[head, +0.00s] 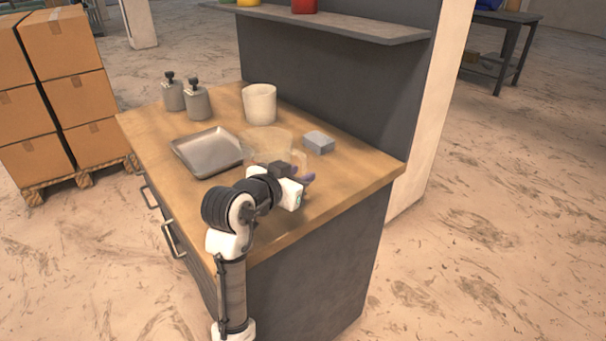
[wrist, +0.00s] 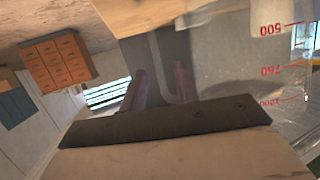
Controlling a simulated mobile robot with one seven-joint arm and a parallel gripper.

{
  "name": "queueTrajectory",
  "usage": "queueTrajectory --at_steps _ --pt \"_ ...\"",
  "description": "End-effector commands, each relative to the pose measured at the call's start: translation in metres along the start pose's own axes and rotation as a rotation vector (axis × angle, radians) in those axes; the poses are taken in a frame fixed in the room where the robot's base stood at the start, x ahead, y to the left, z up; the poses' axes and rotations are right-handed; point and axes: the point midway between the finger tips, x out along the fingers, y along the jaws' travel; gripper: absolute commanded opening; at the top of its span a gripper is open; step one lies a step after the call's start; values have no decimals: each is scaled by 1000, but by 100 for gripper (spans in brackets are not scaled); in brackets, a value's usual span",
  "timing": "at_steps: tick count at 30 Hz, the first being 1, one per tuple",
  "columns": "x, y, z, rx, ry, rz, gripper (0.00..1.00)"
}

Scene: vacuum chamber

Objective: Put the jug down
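The clear jug (head: 268,143) shows faintly over the worktop in the head view, between the metal tray and the grey block. In the wrist view the jug (wrist: 275,85) is at the right, with red marks 500, 750 and 1000 that read upside down. My gripper (head: 303,178) is at the jug's near right side in the head view. In the wrist view the two fingers of my gripper (wrist: 162,85) stand a little apart, with a clear part that looks like the jug's handle between them. Whether the jug's base touches the worktop is hard to tell.
The wooden worktop (head: 340,184) has bare room at its near right. On it are the metal tray (head: 207,152), a grey block (head: 319,142), a white pot (head: 260,104) and two grey bottles (head: 197,103). A dark panel with a shelf (head: 340,22) rises behind.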

Motion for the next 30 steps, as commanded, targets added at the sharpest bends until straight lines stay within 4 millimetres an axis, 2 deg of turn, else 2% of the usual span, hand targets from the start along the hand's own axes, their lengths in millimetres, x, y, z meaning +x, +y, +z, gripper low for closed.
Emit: queueTrajectory --at_steps 6,12,17,25,28,30 --pt "-50 -1 1 2 3 -5 31" --pt "-83 -1 0 1 2 -3 31" --pt "-94 0 0 1 1 -1 31" --pt "-96 -1 -1 -1 6 -5 31" --pt "-103 -15 -12 -15 67 -64 31" --pt "-117 -36 -29 -34 164 -157 31"
